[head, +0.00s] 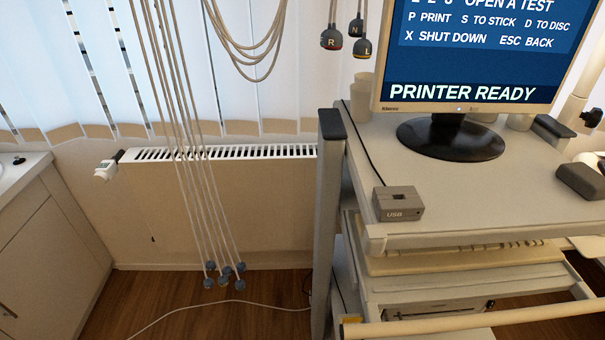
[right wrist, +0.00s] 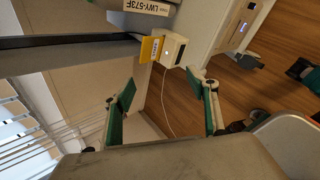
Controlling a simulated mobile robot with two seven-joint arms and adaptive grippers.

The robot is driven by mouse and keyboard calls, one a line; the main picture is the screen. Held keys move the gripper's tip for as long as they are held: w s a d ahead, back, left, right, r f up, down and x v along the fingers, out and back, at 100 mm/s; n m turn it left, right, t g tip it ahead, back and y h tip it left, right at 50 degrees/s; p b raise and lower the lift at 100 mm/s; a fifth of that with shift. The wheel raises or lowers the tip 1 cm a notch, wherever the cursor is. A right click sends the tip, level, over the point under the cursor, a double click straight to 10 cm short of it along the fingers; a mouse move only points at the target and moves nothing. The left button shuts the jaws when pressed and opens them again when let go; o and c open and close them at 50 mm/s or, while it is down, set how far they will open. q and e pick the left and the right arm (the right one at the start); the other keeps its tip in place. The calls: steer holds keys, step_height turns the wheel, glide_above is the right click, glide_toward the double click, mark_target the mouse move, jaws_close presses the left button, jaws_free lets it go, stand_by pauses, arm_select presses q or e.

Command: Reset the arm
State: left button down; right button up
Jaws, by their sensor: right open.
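My right gripper (right wrist: 160,85) shows in the right wrist view. Its two fingers with green pads are spread wide apart, and nothing is between them. A small white box (right wrist: 173,50) with a yellow tag (right wrist: 151,49) lies beyond the fingertips, and I see no contact with it. The head view shows neither gripper. My left gripper is in no view.
A cart (head: 480,215) carries a monitor (head: 470,60) reading "PRINTER READY" and a grey USB box (head: 398,204). Several cables with blue ends (head: 222,270) hang before the radiator (head: 220,153). A cabinet (head: 50,250) stands left. Wooden floor (head: 160,300) lies between.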

steer(key=s+d+f+m, duration=0.1)
steer(key=d+m, duration=0.3)
steer(key=m, duration=0.6)
steer(key=s+d+f+m+t, duration=0.1)
steer(key=s+d+m, duration=0.2)
steer(key=m, duration=0.6)
steer(key=shift+s+d+f+m+t, duration=0.3)
steer(key=shift+s+d+m, duration=0.1)
steer(key=shift+d, duration=0.2)
